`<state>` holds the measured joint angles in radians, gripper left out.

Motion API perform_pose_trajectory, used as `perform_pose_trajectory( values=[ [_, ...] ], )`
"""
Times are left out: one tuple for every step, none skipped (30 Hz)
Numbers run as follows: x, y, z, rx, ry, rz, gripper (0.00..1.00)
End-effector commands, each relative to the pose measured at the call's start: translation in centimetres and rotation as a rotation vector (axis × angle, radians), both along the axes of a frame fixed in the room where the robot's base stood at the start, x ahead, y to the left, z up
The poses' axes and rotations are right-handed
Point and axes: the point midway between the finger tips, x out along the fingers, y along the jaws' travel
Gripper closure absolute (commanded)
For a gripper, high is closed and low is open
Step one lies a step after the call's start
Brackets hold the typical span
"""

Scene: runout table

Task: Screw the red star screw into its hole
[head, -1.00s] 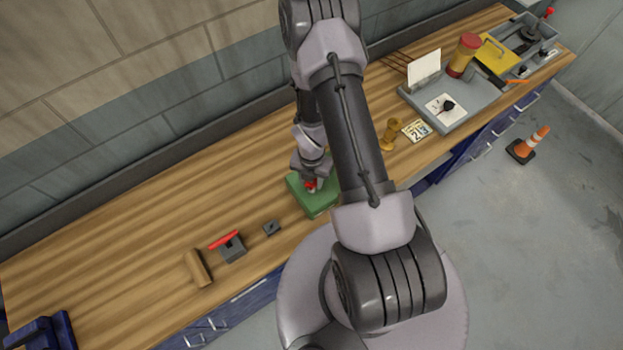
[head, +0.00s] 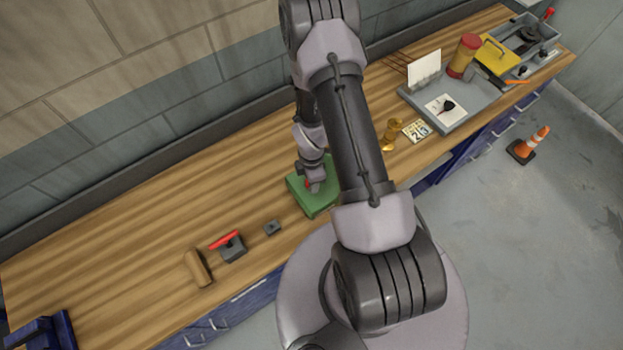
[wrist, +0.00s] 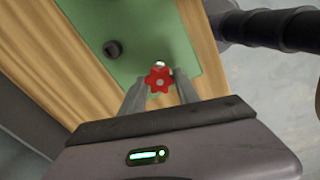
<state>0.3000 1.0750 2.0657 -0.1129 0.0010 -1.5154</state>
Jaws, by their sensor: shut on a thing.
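The red star screw (wrist: 159,81) is between the two finger tips of my gripper (wrist: 160,92) in the wrist view, and the jaws are shut on it. A small bright spot shows just beyond its head. The green block (wrist: 150,25) lies behind it. In the head view my gripper (head: 314,186) is over the green block (head: 311,204), with only a sliver of the red star screw (head: 307,184) showing. The screw's shank and its hole are hidden, so I cannot tell how deep it sits. A dark round fitting (wrist: 112,48) is on the block, apart from my fingers.
On the wooden bench (head: 150,225), left of the block, are a small grey block (head: 272,228), a grey piece with a red bar (head: 232,247) and a wooden cylinder (head: 198,267). A brass-coloured object (head: 391,134) and a grey tray (head: 465,112) stand to the right.

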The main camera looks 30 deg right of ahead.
Motion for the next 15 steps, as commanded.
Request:
perform_pose_trajectory(
  values=[
    [-0.01,0.0,0.0,0.0,0.0,-0.027,1.0],
    [-0.01,0.0,0.0,0.0,0.0,-0.031,1.0],
    [-0.01,0.0,0.0,0.0,0.0,-0.029,1.0],
    [-0.01,0.0,0.0,0.0,0.0,-0.028,1.0],
    [-0.01,0.0,-0.01,0.0,0.0,-0.028,1.0],
    [-0.01,0.0,-0.01,0.0,0.0,-0.027,1.0],
    [-0.01,0.0,-0.01,0.0,0.0,-0.036,1.0],
    [0.0,0.0,-0.03,0.0,0.0,-0.072,1.0],
    [0.01,0.0,-0.07,0.0,0.0,-0.165,1.0],
    [0.02,0.0,-0.14,0.0,0.0,-0.253,1.0],
    [0.05,-0.02,-0.32,0.0,0.0,-0.334,1.0],
    [0.08,-0.03,-0.33,0.0,-0.001,-0.377,1.0],
    [0.09,-0.03,-0.29,0.0,-0.001,-0.4,1.0],
    [0.08,-0.03,-0.23,0.0,-0.001,-0.417,1.0],
    [0.07,-0.03,-0.15,0.0,-0.001,-0.427,1.0]
  ],
)
